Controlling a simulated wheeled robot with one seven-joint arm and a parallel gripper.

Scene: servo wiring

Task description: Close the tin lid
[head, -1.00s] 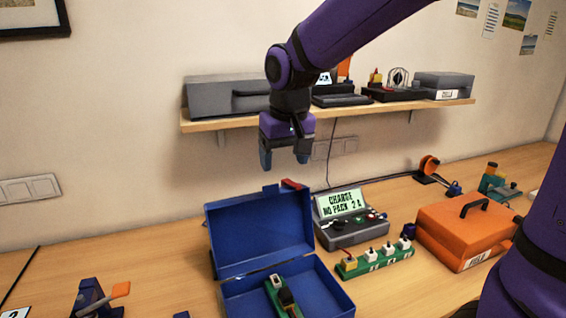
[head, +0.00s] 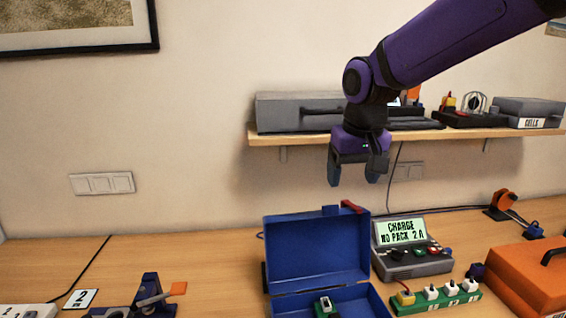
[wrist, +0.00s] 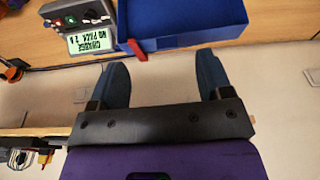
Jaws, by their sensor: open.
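The blue tin (head: 375,300) stands on the bench with its lid (head: 316,252) raised upright at the back. The lid has a blue tab and a red piece (head: 352,207) on its top edge. A green block with a white and dark top (head: 325,306) lies in the tin. My gripper (head: 353,182) is open and empty, in the air above and behind the raised lid, apart from it. In the wrist view the gripper's two fingers (wrist: 163,80) are spread, with the blue lid (wrist: 190,22) beyond them. The tin's front is cut off in the head view.
A charger reading "CHARGE NO PACK 2 A" (head: 410,262) stands right of the tin. A green strip with several plugs (head: 437,301) and an orange case (head: 530,275) lie farther right. A shelf (head: 300,137) with grey cases is behind my gripper.

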